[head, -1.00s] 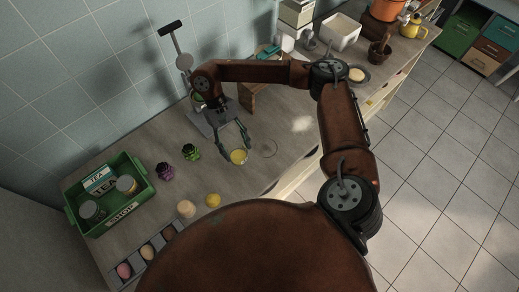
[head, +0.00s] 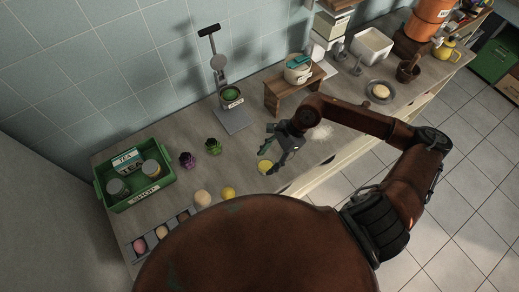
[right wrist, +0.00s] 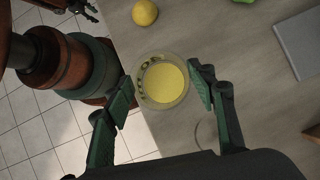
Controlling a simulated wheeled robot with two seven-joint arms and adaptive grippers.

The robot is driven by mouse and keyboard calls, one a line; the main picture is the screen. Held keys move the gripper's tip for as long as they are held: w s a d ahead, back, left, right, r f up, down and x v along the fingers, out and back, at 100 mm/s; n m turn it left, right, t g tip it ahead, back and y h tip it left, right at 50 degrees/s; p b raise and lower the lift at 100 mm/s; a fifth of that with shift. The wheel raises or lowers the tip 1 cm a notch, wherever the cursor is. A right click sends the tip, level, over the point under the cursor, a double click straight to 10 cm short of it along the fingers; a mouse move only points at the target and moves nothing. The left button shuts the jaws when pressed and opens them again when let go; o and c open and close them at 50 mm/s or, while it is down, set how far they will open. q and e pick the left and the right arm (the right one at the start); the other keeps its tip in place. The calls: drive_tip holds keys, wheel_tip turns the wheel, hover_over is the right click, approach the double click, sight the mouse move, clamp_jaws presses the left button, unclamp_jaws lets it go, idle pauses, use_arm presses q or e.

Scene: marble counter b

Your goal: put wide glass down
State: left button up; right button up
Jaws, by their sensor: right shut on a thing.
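The wide glass (right wrist: 162,82) holds something yellow and sits between the finger pads of my right gripper (right wrist: 160,91). In the head view the glass (head: 265,167) shows as a yellow disc at the fingertips of the right gripper (head: 271,160), near the counter's front edge. The right gripper is shut on it. I look down into the glass from the wrist, so I cannot tell whether its base touches the counter. A dark jointed part at the top left of the right wrist view may be my left gripper (right wrist: 80,8); it is cut off.
A yellow fruit (head: 228,193) and a pale round thing (head: 202,198) lie left of the glass. Purple (head: 187,160) and green (head: 213,145) items stand behind. A faint clear rim (right wrist: 199,135) shows beside the right finger. A green crate (head: 135,204) stands at left.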

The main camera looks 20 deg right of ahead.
drive_tip(key=r+m, duration=0.1)
drive_tip(key=s+m+t, duration=0.1)
drive_tip(key=m, duration=0.1)
drive_tip(key=shift+d+r+t+p, duration=0.1)
drive_tip(key=shift+r+t+p, duration=0.2)
drive_tip(key=shift+r+p, duration=0.1)
wheel_tip(320, 180, up, 4)
drive_tip(key=s+m+t+h+p, duration=0.2)
drive_tip(key=m, duration=0.4)
drive_tip(key=w+d+f+p, duration=0.2)
drive_tip(key=w+f+p, duration=0.15)
drive_tip(key=w, duration=0.65)
drive_tip(key=w+f, duration=0.1)
drive_tip(key=f, duration=0.2)
drive_tip(key=w+f+p, duration=0.1)
drive_tip(key=f, duration=0.2)
drive_tip(key=w+f, duration=0.2)
drive_tip(key=f, duration=0.1)
drive_tip(key=shift+w+d+p, duration=0.1)
drive_tip(key=shift+d+p, duration=0.15)
drive_tip(key=shift+p, duration=0.15)
drive_tip(key=shift+f+t, duration=0.2)
drive_tip(key=shift+t, duration=0.1)
drive_tip(key=o, duration=1.7)
drive_tip(key=shift+f, duration=0.1)
drive_tip(key=shift+o, duration=0.2)
